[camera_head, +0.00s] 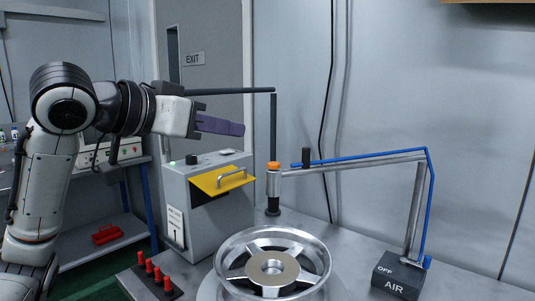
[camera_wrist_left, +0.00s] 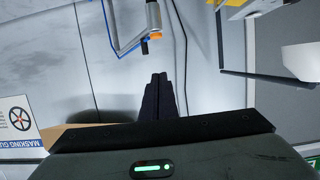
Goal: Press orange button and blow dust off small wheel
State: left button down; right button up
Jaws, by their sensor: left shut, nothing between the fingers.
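The orange button (camera_head: 273,166) is the cap on top of a silver nozzle head at the end of a jointed air arm (camera_head: 350,164) with a blue hose. It also shows small near the top of the left wrist view (camera_wrist_left: 156,36). A silver spoked wheel (camera_head: 314,257) lies flat on the table below the nozzle; I cannot make out dust on it. My left gripper (camera_head: 243,129) is shut and empty, pointing right, above and left of the button and apart from it. Its dark fingers (camera_wrist_left: 159,76) touch each other in the wrist view. My right gripper is not in view.
A grey box (camera_head: 177,195) with a yellow flap (camera_head: 222,180) stands left of the nozzle. A black AIR box (camera_head: 397,274) marked OFF stands at the right. Several red pegs (camera_head: 150,267) stand at front left. A dark post (camera_head: 273,125) rises behind the button.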

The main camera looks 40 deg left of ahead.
pick_arm(q)
jog(key=w, duration=0.1)
jog(key=p, duration=0.2)
send_over(274, 165)
jog(key=s+a, duration=0.1)
jog(key=s, duration=0.1)
notch_tip(274, 165, down, 2)
jog(key=shift+w+f, duration=0.2)
jog(key=shift+f, duration=2.25)
